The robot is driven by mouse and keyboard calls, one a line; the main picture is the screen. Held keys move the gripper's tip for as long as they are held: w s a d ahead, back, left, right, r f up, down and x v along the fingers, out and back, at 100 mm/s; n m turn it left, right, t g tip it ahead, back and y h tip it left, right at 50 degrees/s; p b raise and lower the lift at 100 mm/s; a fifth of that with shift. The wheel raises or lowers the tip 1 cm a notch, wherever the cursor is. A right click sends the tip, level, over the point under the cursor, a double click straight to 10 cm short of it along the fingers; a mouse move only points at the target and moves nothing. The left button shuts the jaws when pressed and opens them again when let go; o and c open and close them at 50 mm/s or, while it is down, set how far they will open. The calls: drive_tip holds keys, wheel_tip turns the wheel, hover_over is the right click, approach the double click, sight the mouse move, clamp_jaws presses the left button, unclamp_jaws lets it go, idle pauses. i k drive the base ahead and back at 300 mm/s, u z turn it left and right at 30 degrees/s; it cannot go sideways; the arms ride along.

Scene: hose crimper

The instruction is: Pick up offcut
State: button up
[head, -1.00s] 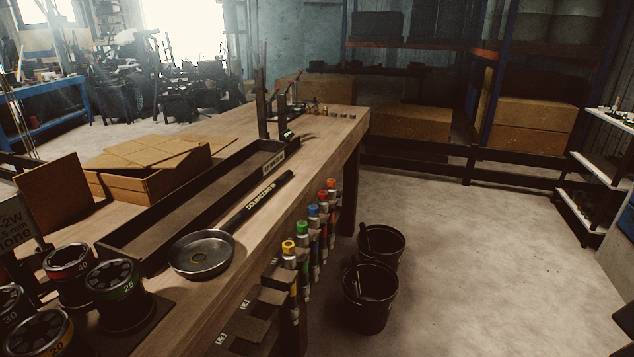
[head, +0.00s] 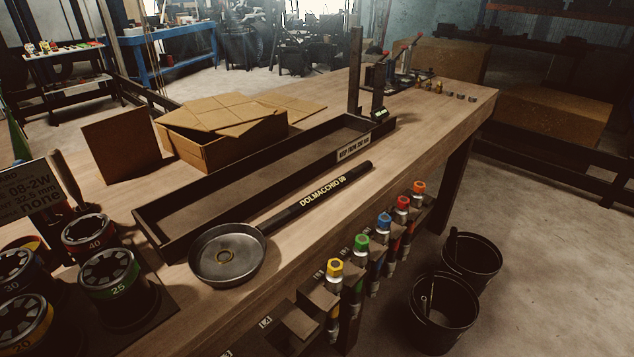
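A short straight black hose piece (head: 318,198) with yellow print "DOLMACCHIO 08" lies on the wooden bench, beside the long dark tray. I cannot tell for certain whether it is the offcut. Its near end meets the rim of a round metal pan (head: 205,275), or lies very close to it. My gripper is not in view.
The long dark tray (head: 150,222) and an open cardboard box (head: 196,151) lie on the bench (head: 440,112). Numbered dies (head: 113,273) stand at the near left. Several colour-capped fittings (head: 335,268) line the bench's right edge. The floor (head: 560,260) at right is clear.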

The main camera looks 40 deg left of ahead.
sight(272, 223)
drive_tip(key=u, duration=0.55)
drive_tip(key=i, duration=0.75)
drive_tip(key=u, duration=1.1)
drive_tip(key=i, duration=0.25)
drive_tip(key=u, duration=0.1)
